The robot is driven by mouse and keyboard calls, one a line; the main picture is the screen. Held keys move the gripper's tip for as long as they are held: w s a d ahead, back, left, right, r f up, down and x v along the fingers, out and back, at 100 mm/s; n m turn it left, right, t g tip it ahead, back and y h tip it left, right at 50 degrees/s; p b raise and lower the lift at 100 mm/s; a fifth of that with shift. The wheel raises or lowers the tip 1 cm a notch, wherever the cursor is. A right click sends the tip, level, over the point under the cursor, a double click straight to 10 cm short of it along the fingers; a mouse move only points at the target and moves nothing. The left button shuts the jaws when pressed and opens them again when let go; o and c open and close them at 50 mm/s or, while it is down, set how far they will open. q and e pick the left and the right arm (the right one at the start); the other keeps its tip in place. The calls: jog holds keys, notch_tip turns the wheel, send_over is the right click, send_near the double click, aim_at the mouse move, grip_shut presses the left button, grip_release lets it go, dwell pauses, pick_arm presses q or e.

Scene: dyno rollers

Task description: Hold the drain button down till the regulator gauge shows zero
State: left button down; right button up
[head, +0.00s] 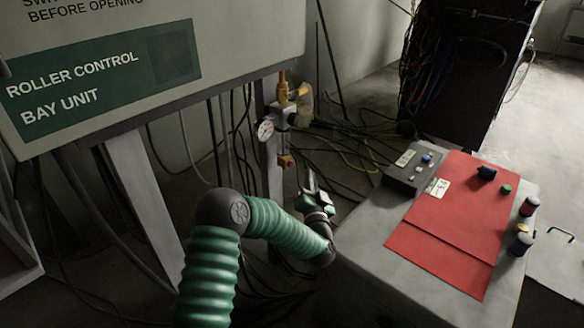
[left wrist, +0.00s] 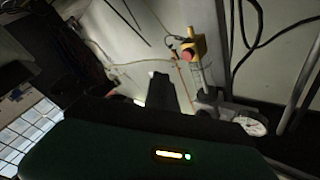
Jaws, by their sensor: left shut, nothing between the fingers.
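The regulator stands on a post left of the grey cabinet. Its round white gauge (head: 265,129) also shows in the left wrist view (left wrist: 250,123); the needle is too small to read. Below the gauge is a small yellow block (head: 286,161) with a red face, seemingly the drain button. In the left wrist view its red button (left wrist: 187,53) faces the camera, on the yellow block. My left gripper (head: 311,181) is shut and empty, just right of and below the block, apart from it. Its dark finger (left wrist: 162,88) shows left of the button in the wrist view. My right gripper is out of view.
A grey cabinet (head: 365,240) with a red panel (head: 455,220) and a small control box (head: 414,167) stands right of my left gripper. Loose cables hang behind the post. A large sign board (head: 150,50) overhangs the upper left.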

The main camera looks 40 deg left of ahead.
aim_at(290, 164)
pick_arm(q)
jog(key=shift+w+a, duration=0.15)
jog(key=shift+a, duration=1.75)
jog(key=shift+a+p, duration=0.1)
jog(key=shift+p, duration=0.25)
jog(key=shift+a+r, duration=0.1)
jog(key=shift+a, duration=0.2)
jog(key=shift+a+p, duration=0.3)
jog(key=shift+a, duration=0.2)
dwell(1.6)
jog(key=shift+d, duration=0.85)
